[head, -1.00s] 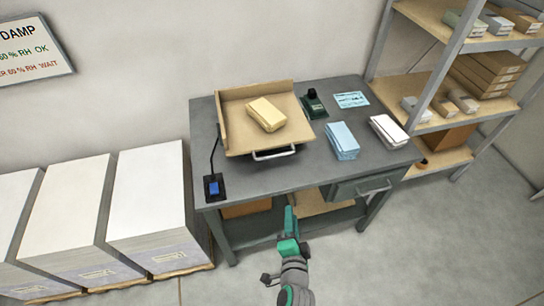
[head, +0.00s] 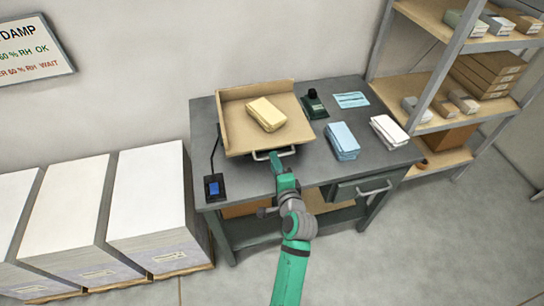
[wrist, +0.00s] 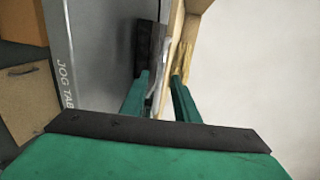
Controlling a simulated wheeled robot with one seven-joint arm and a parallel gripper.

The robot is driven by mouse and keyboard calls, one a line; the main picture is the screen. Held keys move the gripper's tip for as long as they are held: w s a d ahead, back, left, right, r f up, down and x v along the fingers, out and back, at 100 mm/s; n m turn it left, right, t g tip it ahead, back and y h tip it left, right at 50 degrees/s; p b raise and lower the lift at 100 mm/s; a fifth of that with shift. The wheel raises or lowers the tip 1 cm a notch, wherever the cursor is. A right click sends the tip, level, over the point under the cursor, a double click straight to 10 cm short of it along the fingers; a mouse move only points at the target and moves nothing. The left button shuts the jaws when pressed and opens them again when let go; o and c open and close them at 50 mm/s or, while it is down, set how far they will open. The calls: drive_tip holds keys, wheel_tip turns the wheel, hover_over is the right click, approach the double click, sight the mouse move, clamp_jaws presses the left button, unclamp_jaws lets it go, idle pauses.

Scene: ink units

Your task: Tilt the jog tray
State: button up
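The jog tray (head: 236,130) is a tan wooden tray with raised back and left walls, on the grey bench. A stack of cream paper (head: 266,114) lies in it. A metal bar handle (head: 262,156) is on its front edge; it also shows in the wrist view (wrist: 162,88). My green gripper (head: 274,166) is at the tray's front, close to the handle. In the wrist view, the two fingers (wrist: 161,92) are apart, with the handle seen between or just beyond them; I cannot tell whether they touch it.
On the bench (head: 240,182) are a blue switch on a black base (head: 214,188), a dark green device (head: 314,104), blue paper (head: 342,141) and white paper (head: 388,131). Tall paper stacks (head: 147,200) stand left. A shelf (head: 440,110) stands right. Floor at front right is clear.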

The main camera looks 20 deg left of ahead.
drive_tip(key=shift+x, duration=2.1)
